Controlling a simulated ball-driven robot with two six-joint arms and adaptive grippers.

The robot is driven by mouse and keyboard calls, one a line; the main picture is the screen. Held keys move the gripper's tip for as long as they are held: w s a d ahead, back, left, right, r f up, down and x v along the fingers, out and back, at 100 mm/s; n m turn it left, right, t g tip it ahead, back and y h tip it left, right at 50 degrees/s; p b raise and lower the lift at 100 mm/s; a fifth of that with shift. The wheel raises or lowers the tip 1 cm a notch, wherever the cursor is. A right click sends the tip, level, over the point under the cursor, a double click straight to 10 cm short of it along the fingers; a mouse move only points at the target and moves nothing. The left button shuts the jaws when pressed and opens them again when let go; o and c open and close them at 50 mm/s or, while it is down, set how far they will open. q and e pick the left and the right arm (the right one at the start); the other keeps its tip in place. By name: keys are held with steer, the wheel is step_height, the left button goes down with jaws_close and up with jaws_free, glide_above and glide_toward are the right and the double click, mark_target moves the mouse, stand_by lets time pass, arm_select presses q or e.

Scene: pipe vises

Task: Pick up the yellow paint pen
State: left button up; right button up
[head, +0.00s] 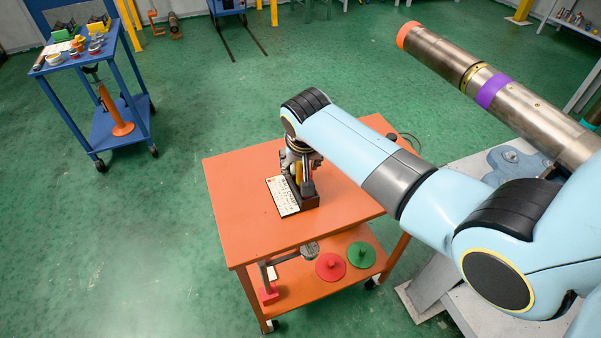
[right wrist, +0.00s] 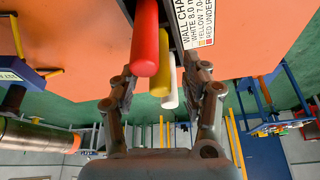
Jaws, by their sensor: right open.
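The yellow paint pen (right wrist: 161,82) shows in the right wrist view between a red pen (right wrist: 145,40) and a white pen (right wrist: 171,90). All three stick out from a dark holder with a white printed wall chart card (right wrist: 202,22), which also shows on the cart in the head view (head: 283,197). My right gripper (right wrist: 160,72) is open, with one finger on each side of the row of pens. It seems to hold nothing. In the head view my right gripper (head: 300,172) is over the holder and hides much of it. My left gripper is not in view.
The holder stands on an orange cart (head: 235,180) with clear top around it. Its lower shelf holds a red disc (head: 330,266) and a green disc (head: 361,255). A large pipe (head: 440,55) lies at the right. A blue cart (head: 120,120) stands far left.

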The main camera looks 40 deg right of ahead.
jaws_close()
steer(key=shift+r, duration=0.15)
